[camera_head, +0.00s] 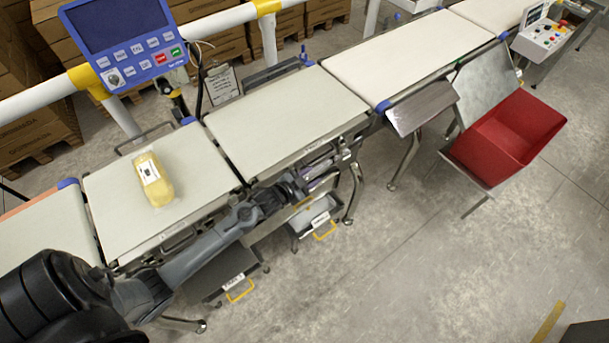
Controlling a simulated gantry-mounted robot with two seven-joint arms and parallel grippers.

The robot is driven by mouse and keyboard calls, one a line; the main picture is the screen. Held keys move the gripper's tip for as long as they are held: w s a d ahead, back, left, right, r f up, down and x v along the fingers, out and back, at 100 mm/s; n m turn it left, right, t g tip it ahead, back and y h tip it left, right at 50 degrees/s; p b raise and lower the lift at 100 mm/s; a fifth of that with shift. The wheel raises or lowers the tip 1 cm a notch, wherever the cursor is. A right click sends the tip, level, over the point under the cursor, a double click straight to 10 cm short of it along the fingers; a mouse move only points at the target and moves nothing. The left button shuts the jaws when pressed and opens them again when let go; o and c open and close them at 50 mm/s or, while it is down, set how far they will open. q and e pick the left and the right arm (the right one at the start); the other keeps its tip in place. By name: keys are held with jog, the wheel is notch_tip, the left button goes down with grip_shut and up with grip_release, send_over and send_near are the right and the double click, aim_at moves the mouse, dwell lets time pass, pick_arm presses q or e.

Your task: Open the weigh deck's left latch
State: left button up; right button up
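The belt section in the middle (280,112), which looks like the weigh deck, has a pale flat top and a metal front edge. My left arm comes in from the lower left, along the front of the belts. My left gripper (318,176) is at the front side of this deck, below its top edge. Its fingers are small and dark among the metal parts, so I cannot tell whether they are open or shut or touching anything. The left latch cannot be made out. My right gripper is not in view.
A yellow wrapped block (154,178) lies on the belt section to the left. Two trays with yellow handles (240,290) (325,231) sit below the belts. A blue control panel (124,42) stands behind. A red bin (507,137) is at the right.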

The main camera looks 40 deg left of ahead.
pick_arm(q)
jog(key=s+d+m+t+y+b, duration=0.1)
jog(key=s+m+y+b, duration=0.15)
jog(key=s+b, duration=0.6)
jog(key=s+d+r+p, duration=0.1)
jog(key=d+r+p, duration=0.1)
jog(key=r+p, duration=0.6)
jog(key=s+d+r+h+p, duration=0.1)
jog(key=s+d+r+p, duration=0.1)
jog(key=r+p, duration=0.6)
jog(key=s+d+r+g+h+p, duration=0.1)
jog(key=d+r+p, duration=0.2)
jog(key=r+p, duration=0.6)
jog(key=shift+s+d+r+m, duration=0.3)
jog(key=shift+s+r+m, duration=0.1)
jog(key=shift+r, duration=0.5)
